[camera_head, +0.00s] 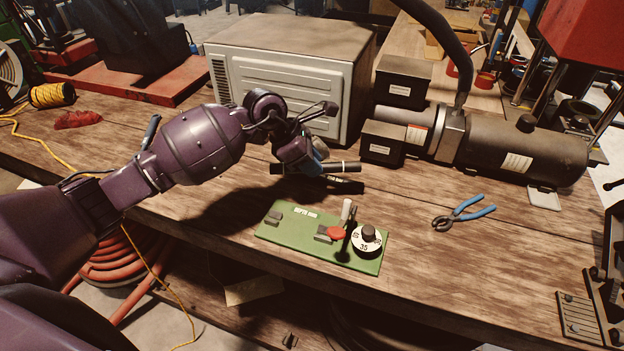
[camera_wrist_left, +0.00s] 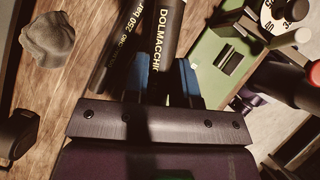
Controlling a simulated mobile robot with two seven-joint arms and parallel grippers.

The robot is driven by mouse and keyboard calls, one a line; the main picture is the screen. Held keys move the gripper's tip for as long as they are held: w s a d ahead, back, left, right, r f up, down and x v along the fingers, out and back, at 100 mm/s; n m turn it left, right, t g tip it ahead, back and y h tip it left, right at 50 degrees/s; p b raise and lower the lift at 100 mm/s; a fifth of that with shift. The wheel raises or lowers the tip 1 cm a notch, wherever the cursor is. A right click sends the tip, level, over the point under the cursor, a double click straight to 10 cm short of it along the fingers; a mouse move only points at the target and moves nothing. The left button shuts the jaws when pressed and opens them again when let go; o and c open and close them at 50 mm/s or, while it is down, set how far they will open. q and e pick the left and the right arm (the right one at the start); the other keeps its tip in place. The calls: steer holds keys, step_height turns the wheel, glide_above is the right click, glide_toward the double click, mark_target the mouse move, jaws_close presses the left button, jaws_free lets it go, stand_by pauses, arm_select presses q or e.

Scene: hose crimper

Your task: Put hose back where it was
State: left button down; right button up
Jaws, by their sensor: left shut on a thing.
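My left gripper (camera_head: 318,166) is shut on a black hose (camera_head: 345,167), a short straight piece with pale lettering, and holds it roughly level above the bench. In the left wrist view the hose (camera_wrist_left: 165,35) sits between the blue fingertips (camera_wrist_left: 167,82) and reads "DOLMACCHI". The fingers partly hide the held hose. My right gripper is not in view.
A green control panel (camera_head: 290,233) with a dial and lever is at the bench's front edge. A beige metal box (camera_head: 285,75) stands behind the gripper. A dark motor unit (camera_head: 500,145) and blue-handled pliers (camera_head: 465,212) are to the right. Bare wood lies between panel and motor.

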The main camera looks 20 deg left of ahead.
arm_select(q)
steer(key=shift+f, duration=0.75)
steer(key=shift+f+p, duration=0.3)
steer(key=shift+f, duration=1.9)
steer(key=shift+f+b, duration=0.4)
steer(key=shift+b, duration=0.05)
steer(key=shift+f, duration=0.2)
steer(key=c, duration=0.9)
jaws_free()
steer(key=shift+c, duration=0.2)
steer(key=shift+r, duration=0.15)
